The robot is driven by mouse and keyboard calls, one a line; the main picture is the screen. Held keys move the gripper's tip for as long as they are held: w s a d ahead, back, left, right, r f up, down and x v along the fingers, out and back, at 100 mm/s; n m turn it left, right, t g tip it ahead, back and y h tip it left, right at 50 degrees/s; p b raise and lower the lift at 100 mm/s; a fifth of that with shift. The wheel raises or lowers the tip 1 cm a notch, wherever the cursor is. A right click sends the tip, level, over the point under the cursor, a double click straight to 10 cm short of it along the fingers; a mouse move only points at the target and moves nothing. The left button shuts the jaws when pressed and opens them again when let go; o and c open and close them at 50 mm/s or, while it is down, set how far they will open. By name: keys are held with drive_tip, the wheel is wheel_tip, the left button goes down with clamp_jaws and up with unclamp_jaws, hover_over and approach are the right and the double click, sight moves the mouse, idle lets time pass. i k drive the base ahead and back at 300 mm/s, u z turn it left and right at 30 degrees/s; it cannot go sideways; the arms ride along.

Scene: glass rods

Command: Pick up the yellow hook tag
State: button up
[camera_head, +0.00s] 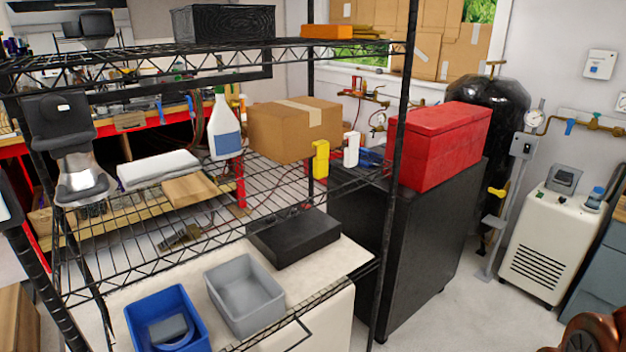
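The yellow hook tag (320,160) is a small upright yellow piece with a notched top. It is at the right part of the middle wire shelf (270,200), just right of the cardboard box. A white piece of similar shape (351,150) stands a little to its right, apart from it. I cannot tell whether the yellow tag stands on the wires or hangs from something. My gripper is not in view.
A cardboard box (292,130) and a white spray bottle (224,126) stand left of the tag. A black shelf post (397,170) and a red box (437,146) are to its right. Blue (137,318) and grey (214,285) bins sit below.

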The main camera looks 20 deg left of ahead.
sight(321, 162)
drive_tip(key=u, duration=1.15)
